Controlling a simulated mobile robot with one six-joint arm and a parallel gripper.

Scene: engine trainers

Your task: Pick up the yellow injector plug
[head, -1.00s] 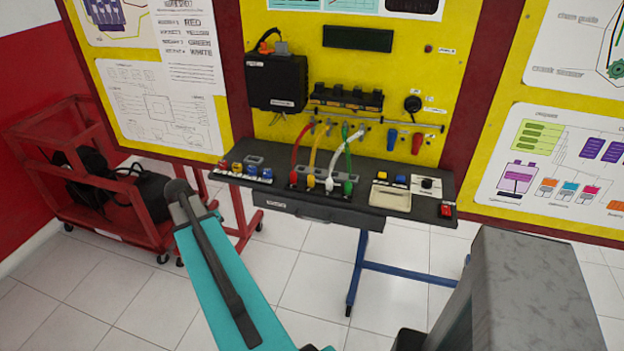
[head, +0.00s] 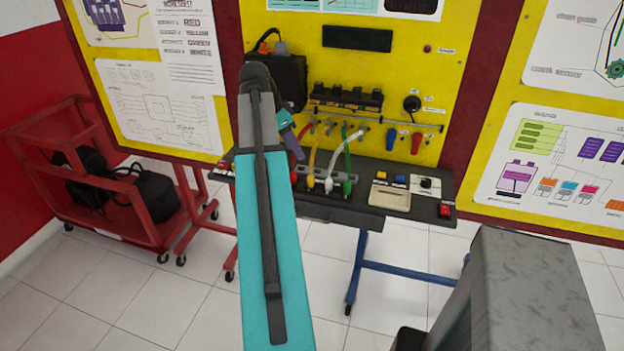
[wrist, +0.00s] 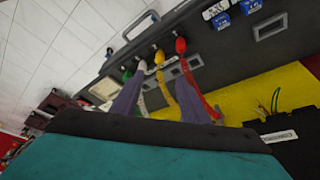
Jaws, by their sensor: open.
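The yellow injector plug (head: 310,181) sits at the lower end of a yellow cable in the front row on the dark bench top. It also shows in the wrist view (wrist: 159,57), between the red plug (wrist: 181,45) and the white plug (wrist: 142,65). My gripper (wrist: 161,76) is open and empty. Its two purple-grey fingers point toward the row, and the yellow plug appears beyond the gap between their tips.
The green plug (wrist: 127,75) ends the row. Cables arch from the plugs to the yellow panel (head: 440,75). A black box (head: 290,82) on the panel is close behind my arm. The bench's right end (head: 425,205) carries a cream tray and switches. Blue labelled parts (wrist: 220,18) sit beside the row.

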